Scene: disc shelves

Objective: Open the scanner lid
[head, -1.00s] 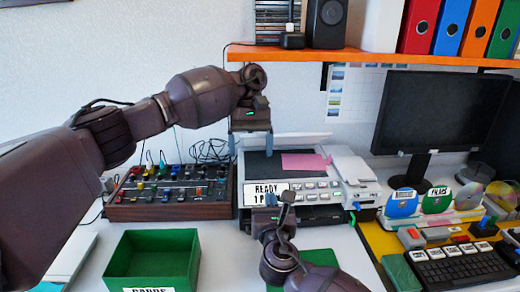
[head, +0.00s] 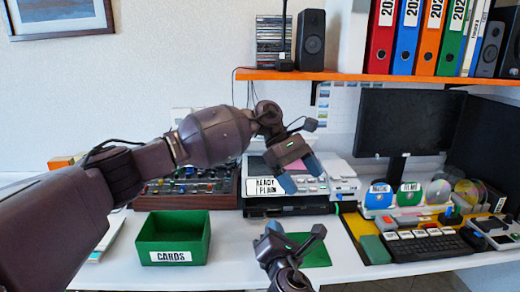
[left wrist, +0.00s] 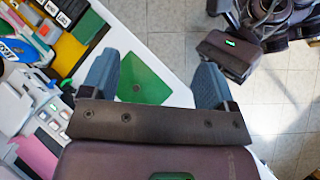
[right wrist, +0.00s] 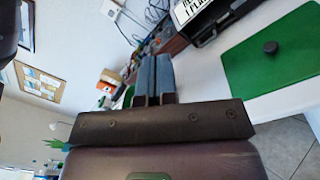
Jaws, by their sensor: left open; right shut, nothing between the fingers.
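The white scanner (head: 265,187), with a "READY" label on its front, stands at the back of the desk. My left arm and gripper hide much of its top, so I cannot tell the lid's position. In the left wrist view, a pink sheet (left wrist: 36,157) shows on the scanner at the lower left. My left gripper (head: 301,177) is open and empty in front of the scanner; its spread fingers also show in the left wrist view (left wrist: 154,82). My right gripper (head: 272,229) is shut and empty, nearer the desk's front, and shows in the right wrist view (right wrist: 153,78).
A green "CARDS" box (head: 172,255) stands at the front left. A flat green panel with a dark knob (right wrist: 295,62) lies near the front edge. A control box (head: 187,188) is left of the scanner. A monitor (head: 408,125) and keyboard (head: 430,248) are right. A shelf (head: 350,76) hangs above.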

